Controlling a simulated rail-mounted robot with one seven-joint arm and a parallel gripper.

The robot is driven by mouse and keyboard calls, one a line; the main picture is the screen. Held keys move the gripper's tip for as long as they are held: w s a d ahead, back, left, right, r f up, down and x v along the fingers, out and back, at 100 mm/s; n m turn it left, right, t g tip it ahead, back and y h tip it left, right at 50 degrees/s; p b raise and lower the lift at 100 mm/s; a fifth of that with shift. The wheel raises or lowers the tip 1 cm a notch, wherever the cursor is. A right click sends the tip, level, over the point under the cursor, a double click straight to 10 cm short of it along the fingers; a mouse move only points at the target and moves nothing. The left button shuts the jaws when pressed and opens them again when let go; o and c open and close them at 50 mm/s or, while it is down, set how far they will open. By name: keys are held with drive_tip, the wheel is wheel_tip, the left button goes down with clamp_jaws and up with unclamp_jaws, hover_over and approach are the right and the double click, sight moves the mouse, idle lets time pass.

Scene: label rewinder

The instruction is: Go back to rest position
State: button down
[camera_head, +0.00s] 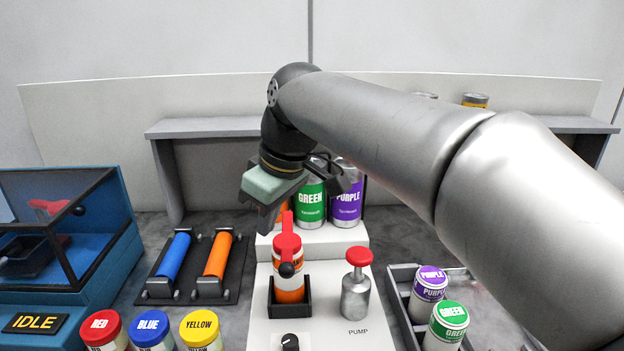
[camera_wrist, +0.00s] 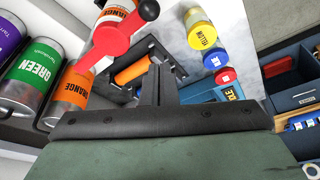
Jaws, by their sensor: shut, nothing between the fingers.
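My gripper (camera_head: 267,216) hangs at the end of my arm, above and behind the pump station in the head view. In the wrist view its dark fingers (camera_wrist: 157,82) are together with nothing between them. Below it, an orange-labelled bottle with a red top (camera_head: 288,270) stands in a black holder (camera_head: 270,308) on the white pump base. The bottle also shows at the top of the wrist view (camera_wrist: 118,18). The gripper appears apart from it. No rest position marker shows.
Green (camera_head: 311,203) and purple (camera_head: 347,205) cans stand behind the pump (camera_head: 356,295). Blue (camera_head: 172,257) and orange (camera_head: 218,256) rollers lie at left, beside a blue machine (camera_head: 100,270) reading IDLE. Red, blue and yellow-capped containers (camera_head: 201,330) stand in front. A tray (camera_head: 401,300) holds cans at right.

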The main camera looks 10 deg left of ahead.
drive_tip(key=s+d+f+m+h, duration=0.1)
drive_tip(key=d+f+m, duration=0.2)
drive_tip(key=d+f, duration=0.4)
drive_tip(key=s+d+f+m+h, duration=0.15)
drive_tip(key=d+f+m, duration=0.25)
drive_tip(key=d, duration=0.5)
drive_tip(key=s+d+f+m, duration=0.6)
drive_tip(key=s+d+f, duration=0.6)
drive_tip(key=shift+d+f+m+g+h, duration=0.2)
drive_tip(key=shift+d+m+g+h, duration=0.15)
drive_tip(key=shift+d+m+g, duration=0.05)
